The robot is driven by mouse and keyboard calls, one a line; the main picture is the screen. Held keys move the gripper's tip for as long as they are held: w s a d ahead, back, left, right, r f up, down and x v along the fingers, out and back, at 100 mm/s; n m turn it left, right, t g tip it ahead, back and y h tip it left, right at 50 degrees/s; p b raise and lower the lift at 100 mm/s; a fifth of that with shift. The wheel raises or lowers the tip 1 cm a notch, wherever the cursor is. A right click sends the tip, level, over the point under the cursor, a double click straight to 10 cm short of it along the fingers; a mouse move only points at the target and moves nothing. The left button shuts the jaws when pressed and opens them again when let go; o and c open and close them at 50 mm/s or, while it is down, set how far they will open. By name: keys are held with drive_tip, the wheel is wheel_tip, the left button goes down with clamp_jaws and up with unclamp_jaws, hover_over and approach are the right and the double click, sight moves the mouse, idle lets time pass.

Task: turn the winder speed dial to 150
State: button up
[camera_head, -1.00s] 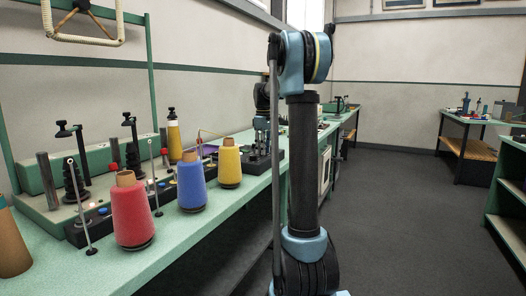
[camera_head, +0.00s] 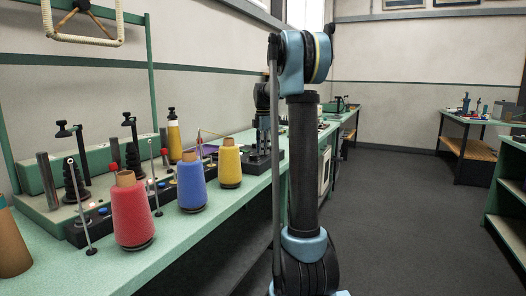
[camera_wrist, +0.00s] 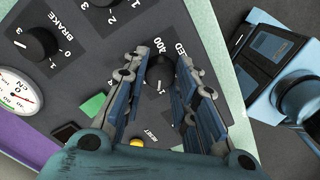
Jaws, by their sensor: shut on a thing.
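The winder speed dial (camera_wrist: 159,72) is a black knob on a dark panel, under a partly hidden label ending in "ED". In the wrist view my gripper (camera_wrist: 160,68) has one finger on each side of the knob and is shut on it. Scale figures show around the knob, but the fingers cover part of the scale and I cannot tell the exact setting. In the head view my gripper (camera_head: 263,140) points down over the black control panel (camera_head: 258,165) on the bench; the dial is too small to make out there.
A brake dial (camera_wrist: 36,43), a round gauge (camera_wrist: 16,100) and a yellow button (camera_wrist: 137,143) sit close by on the panel. Red (camera_head: 131,212), blue (camera_head: 191,185) and yellow (camera_head: 229,165) yarn cones stand along the bench. The floor (camera_head: 400,220) at right is clear.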

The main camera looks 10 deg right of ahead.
drive_tip(key=shift+n, duration=0.7)
drive_tip(key=o, duration=1.1)
drive_tip(key=shift+r, duration=0.1)
wheel_tip(320, 180, up, 12)
drive_tip(key=shift+f, duration=0.15)
